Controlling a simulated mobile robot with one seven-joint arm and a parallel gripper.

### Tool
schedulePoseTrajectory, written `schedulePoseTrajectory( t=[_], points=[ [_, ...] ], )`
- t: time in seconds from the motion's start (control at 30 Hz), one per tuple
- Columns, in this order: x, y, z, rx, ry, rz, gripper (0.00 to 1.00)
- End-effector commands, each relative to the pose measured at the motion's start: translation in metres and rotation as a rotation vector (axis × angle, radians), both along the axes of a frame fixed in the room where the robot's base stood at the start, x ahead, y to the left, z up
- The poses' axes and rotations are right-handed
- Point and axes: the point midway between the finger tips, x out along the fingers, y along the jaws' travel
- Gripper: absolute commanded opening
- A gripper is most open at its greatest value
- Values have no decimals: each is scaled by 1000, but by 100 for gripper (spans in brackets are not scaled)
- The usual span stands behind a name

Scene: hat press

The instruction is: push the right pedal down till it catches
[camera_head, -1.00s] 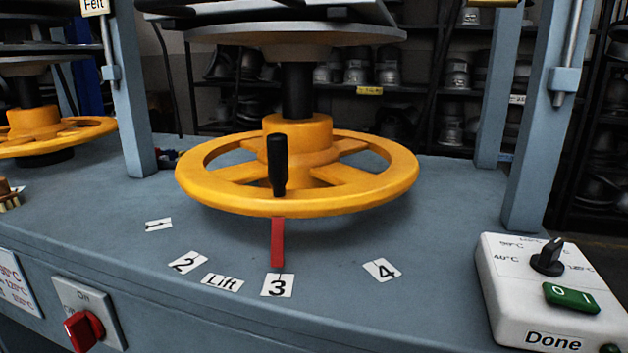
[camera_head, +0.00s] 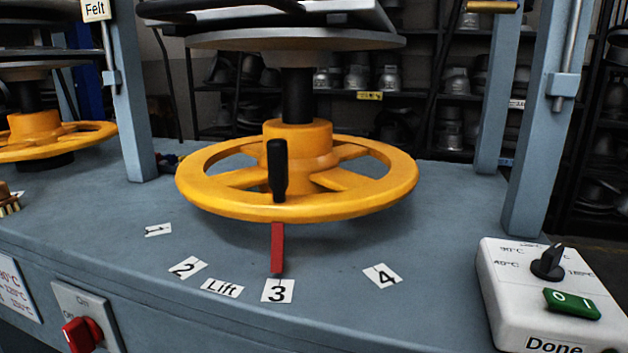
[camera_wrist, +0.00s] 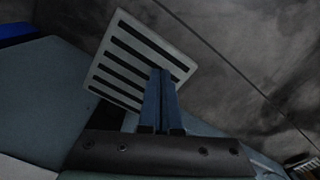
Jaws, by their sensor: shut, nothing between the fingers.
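A pedal (camera_wrist: 118,62) shows in the wrist view as a light metal plate with several dark ribs. It is tilted in the picture, left of and above its middle. My gripper (camera_wrist: 162,72) is shut, its two blue fingers side by side with nothing between them. The fingertips overlap the pedal's right part in the picture; I cannot tell whether they touch it. Which pedal this is cannot be told from this view alone. The head view shows neither the pedals nor my gripper.
In the head view a yellow handwheel (camera_head: 230,204) with a black knob stands on the blue-grey bench (camera_head: 120,205). A red pointer (camera_head: 277,248) is at label 3. A white control box (camera_head: 500,300) marked Done is at right, a red switch (camera_head: 80,335) at lower left.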

Motion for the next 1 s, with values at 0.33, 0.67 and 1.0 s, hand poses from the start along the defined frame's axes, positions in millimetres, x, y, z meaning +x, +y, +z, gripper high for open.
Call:
schedulePoseTrajectory(
  t=[0.33,0.67,1.0],
  points=[
    [0,0,-9,0,0,0,0],
    [0,0,-34,0,0,0,0],
    [0,0,-57,0,-2,0,0]
  ],
)
